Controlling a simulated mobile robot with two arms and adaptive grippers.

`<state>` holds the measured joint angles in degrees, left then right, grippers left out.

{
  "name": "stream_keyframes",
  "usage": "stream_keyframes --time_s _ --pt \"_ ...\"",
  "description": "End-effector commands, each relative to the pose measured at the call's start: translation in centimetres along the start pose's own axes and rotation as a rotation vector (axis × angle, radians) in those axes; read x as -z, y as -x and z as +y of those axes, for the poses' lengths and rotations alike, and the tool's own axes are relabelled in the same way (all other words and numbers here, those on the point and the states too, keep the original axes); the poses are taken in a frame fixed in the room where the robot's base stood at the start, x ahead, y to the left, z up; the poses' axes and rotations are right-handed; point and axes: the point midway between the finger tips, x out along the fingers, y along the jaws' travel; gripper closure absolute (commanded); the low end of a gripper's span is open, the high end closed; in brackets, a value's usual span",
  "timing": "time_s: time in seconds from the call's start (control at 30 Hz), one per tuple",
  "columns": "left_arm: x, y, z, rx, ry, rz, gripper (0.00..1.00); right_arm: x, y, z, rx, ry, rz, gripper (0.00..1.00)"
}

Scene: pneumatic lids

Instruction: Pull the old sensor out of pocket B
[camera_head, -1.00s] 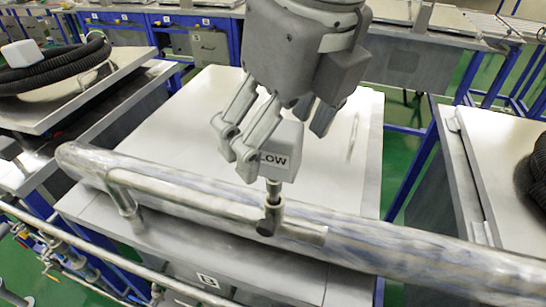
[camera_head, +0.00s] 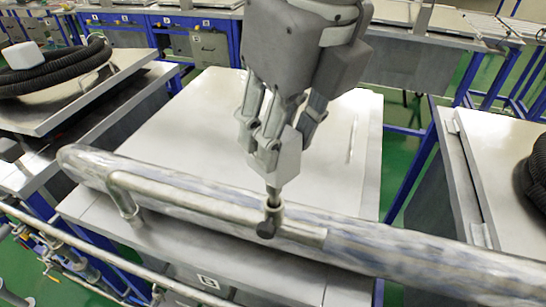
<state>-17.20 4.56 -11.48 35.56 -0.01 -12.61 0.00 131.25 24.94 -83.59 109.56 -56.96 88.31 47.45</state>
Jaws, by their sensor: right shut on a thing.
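The sensor (camera_head: 289,160) is a grey block with a short metal stem (camera_head: 273,195) below it. The stem meets a metal fitting (camera_head: 273,214) with a dark knob on the big pipe; I cannot tell how deep it sits. I take this fitting to be pocket B, though the fitting itself shows no readable letter. My right gripper (camera_head: 272,146) comes from above and is shut on the block, its fingers hiding part of it. No lettering shows on the block from here. My left gripper is not in view.
The large shiny pipe (camera_head: 400,250) runs across the front, with a thin tube (camera_head: 180,200) along it. Behind is a bare metal bench top (camera_head: 190,130). A black hose (camera_head: 62,68) coils on the left bench; another (camera_head: 538,170) lies at the right edge.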

Motion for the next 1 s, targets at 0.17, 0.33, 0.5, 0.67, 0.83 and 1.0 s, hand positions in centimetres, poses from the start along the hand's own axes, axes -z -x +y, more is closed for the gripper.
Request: stream_keyframes --time_s 0.17,0.33,0.5,0.67,0.83,1.0 --pt "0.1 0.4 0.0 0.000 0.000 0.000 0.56 -0.1 0.7 0.0 0.000 0.000 0.001 1.00" --pt "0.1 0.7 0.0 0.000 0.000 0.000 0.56 -0.3 1.2 0.0 0.000 0.000 0.000 1.00" --pt "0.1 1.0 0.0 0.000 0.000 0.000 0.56 -0.4 1.6 0.0 -0.001 0.000 0.000 1.00" --pt "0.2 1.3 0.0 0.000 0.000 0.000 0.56 -0.5 2.1 0.0 -0.001 0.000 0.000 1.00" --pt "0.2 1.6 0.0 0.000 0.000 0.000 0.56 -0.7 2.6 0.0 0.000 0.000 0.001 1.00" --pt "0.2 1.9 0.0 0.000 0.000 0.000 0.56 -0.8 3.1 0.0 0.000 0.000 0.001 1.00"
